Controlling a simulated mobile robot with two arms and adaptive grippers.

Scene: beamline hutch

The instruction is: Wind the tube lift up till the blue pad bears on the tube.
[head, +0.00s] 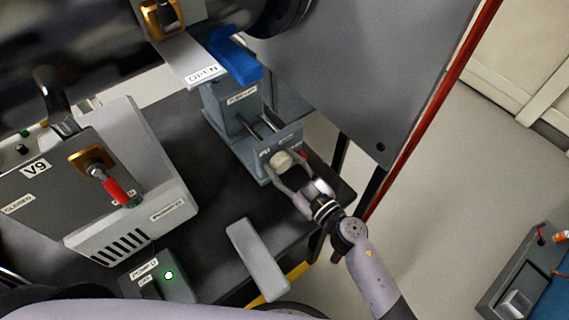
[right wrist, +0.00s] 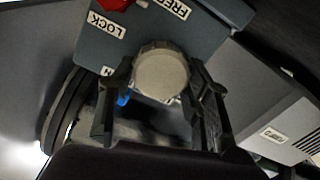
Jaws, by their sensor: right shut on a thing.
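The tube lift (head: 232,112) is a grey block on the dark bench, with a label and two rods on its near side. The blue pad (head: 237,57) is at its top, near the dark tube parts; whether they touch I cannot tell. A pale round knob (head: 281,160) is on the lift's front. It also shows in the right wrist view (right wrist: 160,72), below the LOCK and FREE labels and a red lever (right wrist: 115,3). My right gripper (head: 289,173) is shut on the knob, one finger on each side. My left gripper is not in view.
An OPEN plate (head: 203,72) sits left of the pad. The V9 box (head: 60,180) with a red-handled lever (head: 118,188) stands at left. A pump switch box (head: 160,279) shows a green light. A grey panel (head: 375,75) with a red edge rises at right.

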